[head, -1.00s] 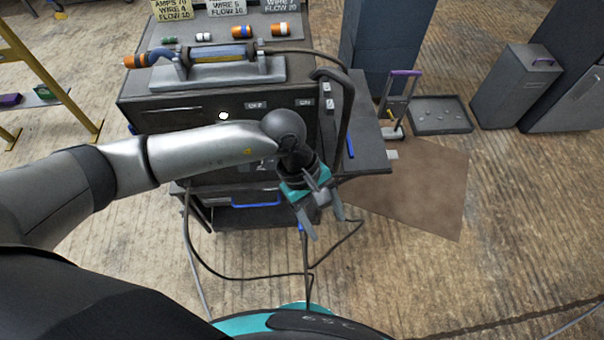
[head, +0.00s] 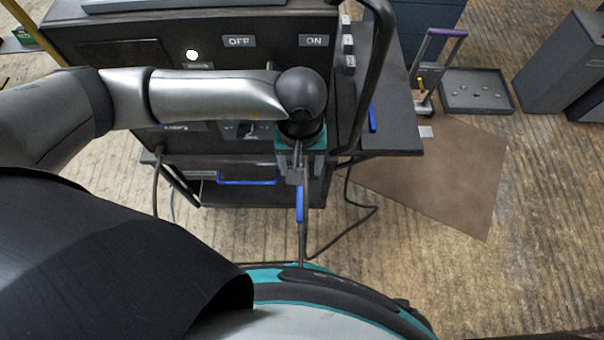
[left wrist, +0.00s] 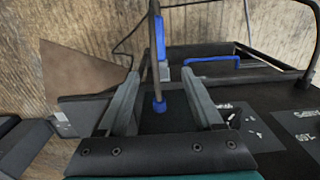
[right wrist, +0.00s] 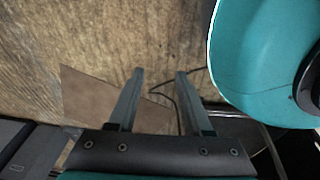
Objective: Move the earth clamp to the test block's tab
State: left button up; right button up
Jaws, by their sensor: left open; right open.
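A slim upright grey rod with blue sleeves (head: 299,204), possibly the earth clamp, stands in front of the dark machine. In the left wrist view it (left wrist: 160,40) runs between the fingers of my left gripper (left wrist: 160,74), apparently untouched. That gripper (head: 298,176) is open and points downward at the machine's front right in the head view. My right gripper (right wrist: 160,72) is open and empty above the floor, seen only in its own wrist view. I cannot make out the test block or its tab.
The dark machine (head: 120,60) has OFF and ON labels and a side shelf (head: 395,130) holding a blue item (head: 372,118). A blue handle (head: 247,182) is low on its front. A brown mat (head: 445,175), grey tray (head: 478,92) and purple-handled trolley (head: 428,70) are at right.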

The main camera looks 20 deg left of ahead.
pick_arm(q)
jog(key=f, duration=0.1)
jog(key=b, duration=0.5)
send_near(301, 197)
notch_tip(301, 197, down, 7)
jog(key=shift+r, duration=0.2)
jog(key=shift+f+b, duration=0.5)
jog(key=shift+f, duration=0.6)
pick_arm(e)
jog(key=w+a+r, duration=0.5)
jog(key=w, duration=0.3)
jog(key=shift+a+r+y, duration=0.3)
jog(key=shift+a+r, duration=0.05)
jog(key=shift+a, duration=0.05)
pick_arm(q)
jog(key=shift+c, duration=0.4)
grip_shut()
